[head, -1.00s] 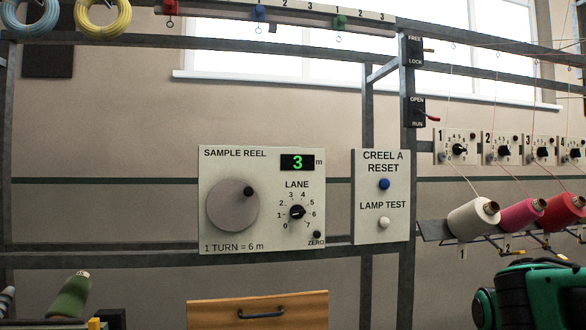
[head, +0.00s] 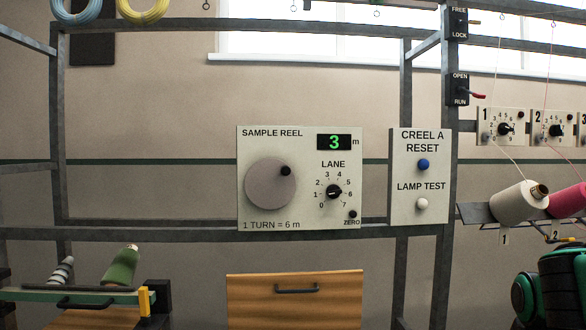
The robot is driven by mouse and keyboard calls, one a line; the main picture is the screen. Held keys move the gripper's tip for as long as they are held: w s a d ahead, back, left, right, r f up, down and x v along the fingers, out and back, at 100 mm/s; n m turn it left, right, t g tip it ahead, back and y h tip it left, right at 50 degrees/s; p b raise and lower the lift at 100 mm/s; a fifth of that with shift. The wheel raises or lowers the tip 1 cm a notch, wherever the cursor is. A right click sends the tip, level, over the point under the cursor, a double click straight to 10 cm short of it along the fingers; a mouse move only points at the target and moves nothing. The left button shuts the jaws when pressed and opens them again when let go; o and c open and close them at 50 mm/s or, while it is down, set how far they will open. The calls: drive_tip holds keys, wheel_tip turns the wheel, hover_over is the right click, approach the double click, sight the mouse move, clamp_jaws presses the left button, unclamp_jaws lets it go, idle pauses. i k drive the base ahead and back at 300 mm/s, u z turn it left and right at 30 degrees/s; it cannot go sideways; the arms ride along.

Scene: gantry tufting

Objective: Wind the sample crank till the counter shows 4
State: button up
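The sample reel panel (head: 312,217) is mounted on the grey frame in the middle of the head view. Its round crank disc (head: 266,193) is on the left, with a small black handle (head: 286,171) at the disc's upper right. The counter (head: 334,142) shows a green 3, with "m" beside it. A black zero button (head: 352,214) is at the panel's lower right. The panel reads "1 TURN = 6 m". Nothing touches the crank. My gripper's fingers are not in view.
The Creel A panel (head: 407,210) is just right, with a blue reset button (head: 423,165) and white lamp test button (head: 422,204). A wooden drawer (head: 295,309) is below. A teal-and-black arm part fills the lower right.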

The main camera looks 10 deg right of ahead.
sight(270, 183)
drive_tip(key=u, duration=2.4)
drive_tip(key=i, duration=1.6)
drive_tip(key=z, duration=2.7)
